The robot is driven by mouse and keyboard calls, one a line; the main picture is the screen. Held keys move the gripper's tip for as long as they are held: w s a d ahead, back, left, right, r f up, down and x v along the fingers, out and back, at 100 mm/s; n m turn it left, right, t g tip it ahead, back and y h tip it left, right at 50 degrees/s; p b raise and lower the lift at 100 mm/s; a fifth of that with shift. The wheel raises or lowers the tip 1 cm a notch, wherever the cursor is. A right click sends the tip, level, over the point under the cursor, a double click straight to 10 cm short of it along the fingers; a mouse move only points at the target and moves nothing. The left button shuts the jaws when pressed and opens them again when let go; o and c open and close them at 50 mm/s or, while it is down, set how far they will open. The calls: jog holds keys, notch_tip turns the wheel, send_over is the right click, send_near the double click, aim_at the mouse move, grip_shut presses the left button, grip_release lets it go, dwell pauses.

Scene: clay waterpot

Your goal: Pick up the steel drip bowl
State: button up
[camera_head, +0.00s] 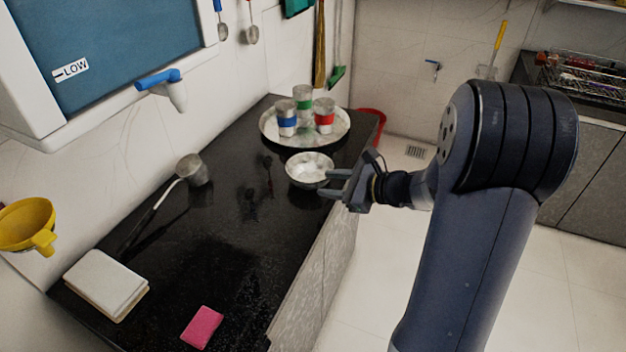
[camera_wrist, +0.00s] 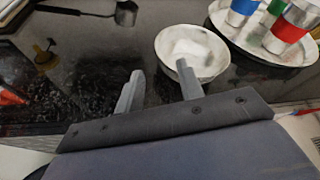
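The steel drip bowl (camera_head: 308,168) stands on the black counter near its right edge, in front of the round tray. It is a shallow, shiny, open bowl. My gripper (camera_head: 331,185) is at the bowl's right side, with its fingers apart and pointing left toward it. In the wrist view the bowl (camera_wrist: 208,50) lies beyond the fingers of my gripper (camera_wrist: 158,82), mostly ahead of the right finger. The right fingertip overlaps the bowl's near rim in that view; I cannot tell whether it touches. Nothing is held between the fingers.
The round steel tray (camera_head: 345,135) behind the bowl carries cups with blue, green and red bands. A long-handled ladle (camera_head: 195,170) lies at the left. A pink sponge (camera_head: 202,327) and folded cloths (camera_head: 105,282) lie at the front.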

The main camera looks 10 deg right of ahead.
aim_at(302, 184)
jog(key=x, duration=0.9)
jog(key=shift+w+f, duration=0.15)
jog(key=shift+w, duration=0.15)
grip_shut()
